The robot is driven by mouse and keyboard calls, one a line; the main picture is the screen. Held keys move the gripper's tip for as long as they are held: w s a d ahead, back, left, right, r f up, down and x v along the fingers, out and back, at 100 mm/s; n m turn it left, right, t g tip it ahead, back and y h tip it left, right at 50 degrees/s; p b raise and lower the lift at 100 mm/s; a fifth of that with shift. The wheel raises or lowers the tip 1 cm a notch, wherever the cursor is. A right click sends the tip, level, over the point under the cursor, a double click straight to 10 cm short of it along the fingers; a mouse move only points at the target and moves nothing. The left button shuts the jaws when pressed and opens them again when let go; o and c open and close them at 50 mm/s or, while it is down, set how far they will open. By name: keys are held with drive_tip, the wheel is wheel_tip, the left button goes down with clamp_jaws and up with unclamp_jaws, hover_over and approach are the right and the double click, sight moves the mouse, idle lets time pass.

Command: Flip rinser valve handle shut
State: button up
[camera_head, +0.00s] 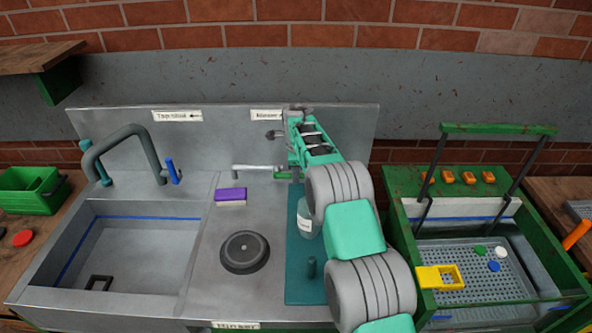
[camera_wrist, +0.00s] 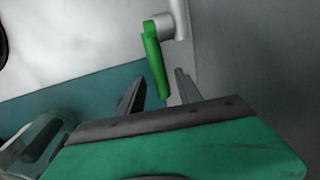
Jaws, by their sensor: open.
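The rinser valve has a green handle (camera_wrist: 154,58) on a pale grey pipe end (camera_wrist: 178,20) in the wrist view. In the head view the green handle (camera_head: 283,175) shows small at the right end of the silver rinser pipe (camera_head: 258,168), partly beside my arm. My gripper (camera_wrist: 155,84) is open, and the handle's free end lies between its two dark fingers in the wrist view. I cannot tell whether either finger touches it. In the head view my gripper tips are largely hidden by my teal and grey arm.
A clear bottle (camera_head: 305,222) stands on the teal mat (camera_head: 300,285) below my arm. A purple sponge (camera_head: 231,194) and a round black rinser disc (camera_head: 245,252) lie left of it. The sink (camera_head: 140,250) with a grey tap (camera_head: 125,140) is at left; the green sorting tray unit (camera_head: 400,190) is at right.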

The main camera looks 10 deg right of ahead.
drive_tip(key=shift+w+f, duration=0.1)
drive_tip(key=shift+f, duration=0.15)
drive_tip(key=shift+c, duration=0.3)
clamp_jaws()
idle(1.0)
